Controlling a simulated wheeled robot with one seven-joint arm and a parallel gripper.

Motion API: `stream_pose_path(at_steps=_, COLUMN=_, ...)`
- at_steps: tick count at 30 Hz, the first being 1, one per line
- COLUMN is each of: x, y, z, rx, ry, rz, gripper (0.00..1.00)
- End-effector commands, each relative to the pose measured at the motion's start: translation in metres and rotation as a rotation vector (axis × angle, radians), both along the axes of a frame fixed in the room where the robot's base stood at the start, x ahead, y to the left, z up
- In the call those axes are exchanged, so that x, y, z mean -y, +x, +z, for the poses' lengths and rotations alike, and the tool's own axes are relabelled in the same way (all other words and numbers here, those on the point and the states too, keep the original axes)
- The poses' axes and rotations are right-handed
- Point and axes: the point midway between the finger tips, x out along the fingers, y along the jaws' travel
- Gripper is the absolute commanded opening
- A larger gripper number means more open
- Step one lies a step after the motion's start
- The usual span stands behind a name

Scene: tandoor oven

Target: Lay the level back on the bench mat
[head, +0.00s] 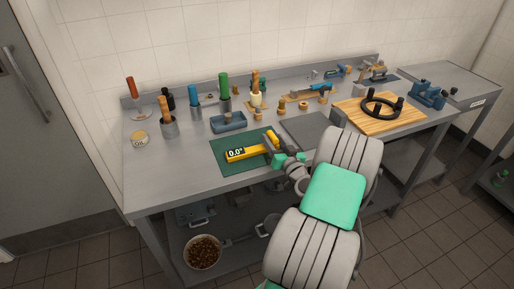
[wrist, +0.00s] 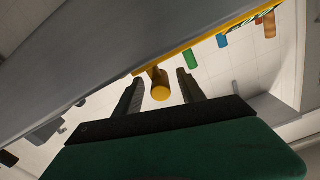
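The yellow level (head: 245,154) lies on the green bench mat (head: 224,143), its display reading 0.0°. A yellow upright part shows at its right end, beside my gripper (head: 271,143). In the wrist view, which looks upside down, a yellow-orange round peg (wrist: 159,86) shows between the two dark fingers of my gripper (wrist: 160,76). A gap shows on each side of the peg, so the fingers look open and not closed on it. A long yellow strip runs behind it. I cannot tell how deep the peg sits between the fingertips. My wrist hides the mat's right side.
A blue-grey tray (head: 229,122) and several handled tools in holders stand behind the mat. A dark grey plate (head: 309,131) lies to the right. Beyond it is a wooden board (head: 411,119) with a black ring. The bench front left is clear.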

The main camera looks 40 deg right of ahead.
Motion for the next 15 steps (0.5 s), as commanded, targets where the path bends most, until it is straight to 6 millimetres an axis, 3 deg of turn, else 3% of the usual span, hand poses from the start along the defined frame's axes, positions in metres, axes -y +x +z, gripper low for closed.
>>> stream_pose_path(at_steps=15, x=-0.0002, y=-0.0003, z=-0.0001, rx=0.0, ry=0.0, rz=0.0, gripper=0.03)
